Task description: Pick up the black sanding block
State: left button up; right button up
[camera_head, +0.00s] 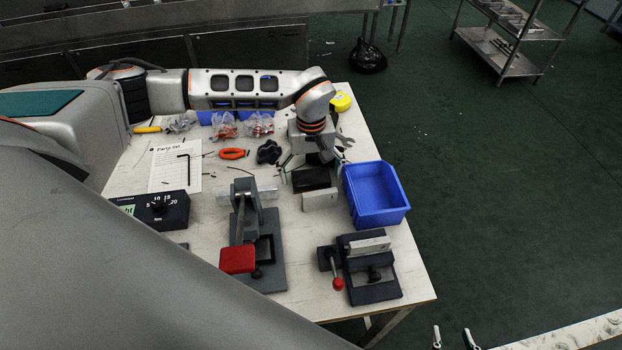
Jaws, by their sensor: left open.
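The black sanding block (311,180) lies on the white workbench (330,285), left of the blue bin. My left gripper (312,171) reaches down over it from behind, with its fingers spread apart near the block's left and right sides. Part of the block's far side is hidden by the gripper. I cannot tell whether the fingers touch it. Only the fingertips of my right gripper (453,338) show at the bottom edge, apart and empty, off the bench's front right corner.
A blue bin (375,218) stands close to the right. A pale block (320,199) sits just in front of the black one. A grey clamp with a red handle (238,260) and a dark vise (372,285) stand nearer. A black knob (269,152) lies left of the gripper.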

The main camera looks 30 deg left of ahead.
aim_at(311, 176)
pick_arm(q)
jog(key=shift+f, duration=0.15)
jog(key=c, duration=1.2)
jog(key=shift+c, duration=0.2)
notch_tip(311, 176, up, 20)
